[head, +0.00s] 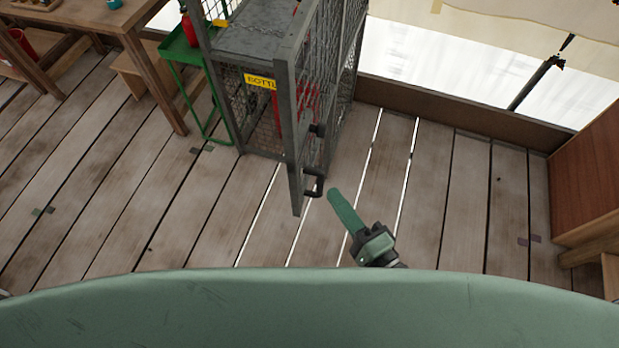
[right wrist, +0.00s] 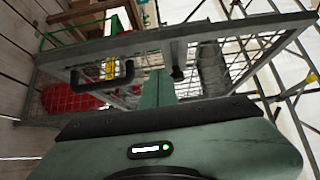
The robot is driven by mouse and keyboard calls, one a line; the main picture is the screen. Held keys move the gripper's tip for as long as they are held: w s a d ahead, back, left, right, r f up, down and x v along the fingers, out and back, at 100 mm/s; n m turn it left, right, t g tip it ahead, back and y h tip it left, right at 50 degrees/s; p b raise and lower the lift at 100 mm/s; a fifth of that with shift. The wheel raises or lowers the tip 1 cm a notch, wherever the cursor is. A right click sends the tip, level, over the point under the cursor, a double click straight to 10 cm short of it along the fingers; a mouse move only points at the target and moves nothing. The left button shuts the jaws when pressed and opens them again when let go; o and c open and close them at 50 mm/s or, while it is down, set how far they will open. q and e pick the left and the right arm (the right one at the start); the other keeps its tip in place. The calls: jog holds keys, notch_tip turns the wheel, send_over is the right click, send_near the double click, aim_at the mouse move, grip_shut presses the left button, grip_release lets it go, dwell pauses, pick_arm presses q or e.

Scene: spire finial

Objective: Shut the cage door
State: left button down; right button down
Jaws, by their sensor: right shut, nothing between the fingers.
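The grey mesh cage (head: 262,40) stands at the upper middle of the head view. Its door (head: 300,145) stands open, swung out toward me and seen nearly edge-on. A dark handle (head: 314,187) is low on the door's edge, and it also shows in the right wrist view (right wrist: 102,77). My right gripper (head: 336,196) is shut and empty, just right of the handle, with a small gap in the head view. In the right wrist view its green fingers (right wrist: 157,88) point at the door frame (right wrist: 190,35). I cannot tell whether they touch it. My left gripper is not in view.
Red bottles (right wrist: 70,97) show through the mesh in the right wrist view. A green stand (head: 188,60) and a wooden table (head: 110,22) are left of the cage. A wooden cabinet (head: 590,170) is at the far right. The plank floor (head: 460,200) right of the door is clear.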

aim_at(299, 169)
jog(key=w+a+p, duration=0.1)
jog(key=a, duration=0.1)
jog(key=w+a, duration=0.2)
jog(key=shift+w+a+r+p, duration=0.1)
jog(key=shift+w+a+p, duration=0.15)
jog(key=shift+p, duration=0.15)
jog(key=shift+a, duration=0.6)
